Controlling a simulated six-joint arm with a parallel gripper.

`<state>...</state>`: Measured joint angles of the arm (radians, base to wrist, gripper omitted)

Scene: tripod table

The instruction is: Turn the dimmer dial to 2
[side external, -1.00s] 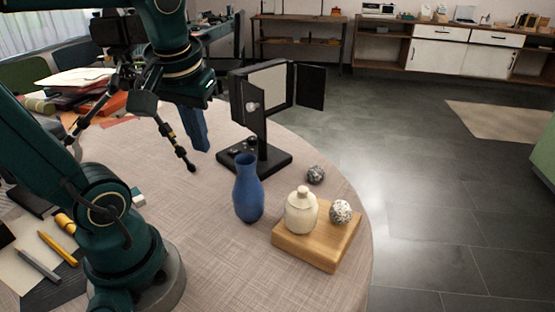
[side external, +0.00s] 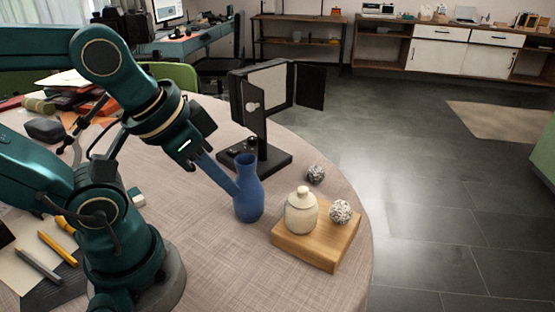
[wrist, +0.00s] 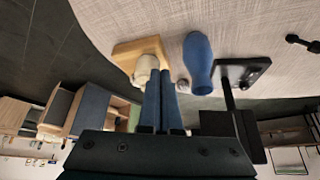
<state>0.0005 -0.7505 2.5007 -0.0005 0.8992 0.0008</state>
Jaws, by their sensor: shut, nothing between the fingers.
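A black panel lamp (side external: 268,85) with side flaps stands on a dark base (side external: 272,162) behind the blue vase. Small dark knobs (side external: 236,153) sit on the base's left part; which is the dimmer dial, and its setting, are too small to read. The base also shows at the right in the wrist view (wrist: 232,66). My gripper (side external: 234,190) is shut and empty, its blue fingers slanting down to the right. In the side view its tips overlap the vase's left edge; I cannot tell if they touch. In the wrist view the fingers (wrist: 160,74) appear left of the vase, apart from the lamp base.
The blue vase (side external: 249,195) stands upright in front of the lamp base. A wooden board (side external: 322,248) holds a cream jar (side external: 301,212) and a speckled ball (side external: 340,211). A grey ball (side external: 315,174) lies behind it.

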